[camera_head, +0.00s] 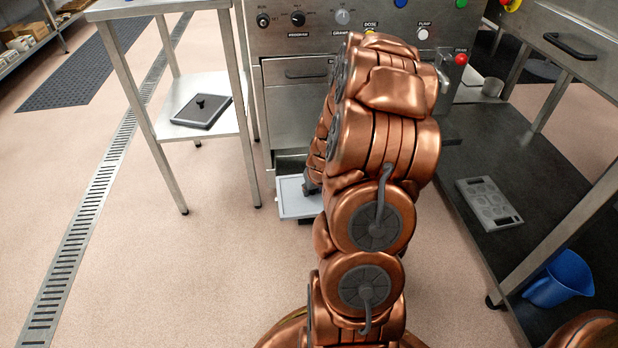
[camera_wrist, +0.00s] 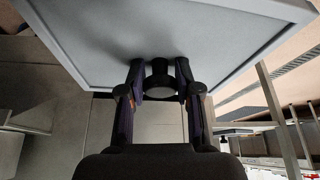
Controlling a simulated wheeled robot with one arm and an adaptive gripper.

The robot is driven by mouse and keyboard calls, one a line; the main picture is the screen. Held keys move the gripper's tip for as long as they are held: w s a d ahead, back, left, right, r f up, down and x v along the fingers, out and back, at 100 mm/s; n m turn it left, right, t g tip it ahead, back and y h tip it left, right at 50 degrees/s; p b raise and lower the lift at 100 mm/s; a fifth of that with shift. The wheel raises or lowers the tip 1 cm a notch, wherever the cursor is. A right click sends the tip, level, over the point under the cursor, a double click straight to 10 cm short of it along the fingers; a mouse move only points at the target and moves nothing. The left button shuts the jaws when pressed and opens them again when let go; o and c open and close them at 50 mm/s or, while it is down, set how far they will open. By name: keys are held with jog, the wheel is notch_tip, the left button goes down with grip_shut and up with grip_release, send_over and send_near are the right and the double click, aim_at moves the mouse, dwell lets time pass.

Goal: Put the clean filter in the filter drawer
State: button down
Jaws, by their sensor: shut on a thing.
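The clean filter is a flat pale grey panel with a raised rim and a dark round knob; in the wrist view the filter (camera_wrist: 210,35) fills the top. My gripper (camera_wrist: 160,82) is shut on that knob. In the head view the filter (camera_head: 296,207) shows low in front of the machine, left of my arm, which hides its right part and most of my gripper. I cannot tell how far the drawer is open.
A dark filter with a black knob (camera_head: 202,109) lies on the lower shelf of a steel stand (camera_head: 165,131), left of the machine (camera_head: 290,45). At right, a grey mould plate (camera_head: 489,203) and a blue jug (camera_head: 560,278) sit under a bench.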

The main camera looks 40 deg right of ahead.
jog(key=shift+s+d+f, duration=0.35)
jog(key=shift+s+d, duration=0.1)
jog(key=shift+s, duration=0.1)
jog(key=w+d+b, duration=0.4)
jog(key=w+d, duration=0.8)
jog(key=w, duration=0.3)
jog(key=f+b, duration=0.2)
jog(key=f, duration=0.3)
jog(key=f+b, duration=0.2)
jog(key=f, duration=0.4)
jog(key=shift+w+a+f, duration=0.15)
jog(key=shift+w+f, duration=0.05)
jog(key=shift+f, duration=0.05)
jog(key=shift+w+d, duration=0.1)
jog(key=shift+d, duration=0.1)
jog(key=shift+w, duration=0.1)
jog(key=shift+a+f, duration=0.1)
jog(key=shift+f, duration=0.05)
jog(key=c, duration=0.8)
grip_release()
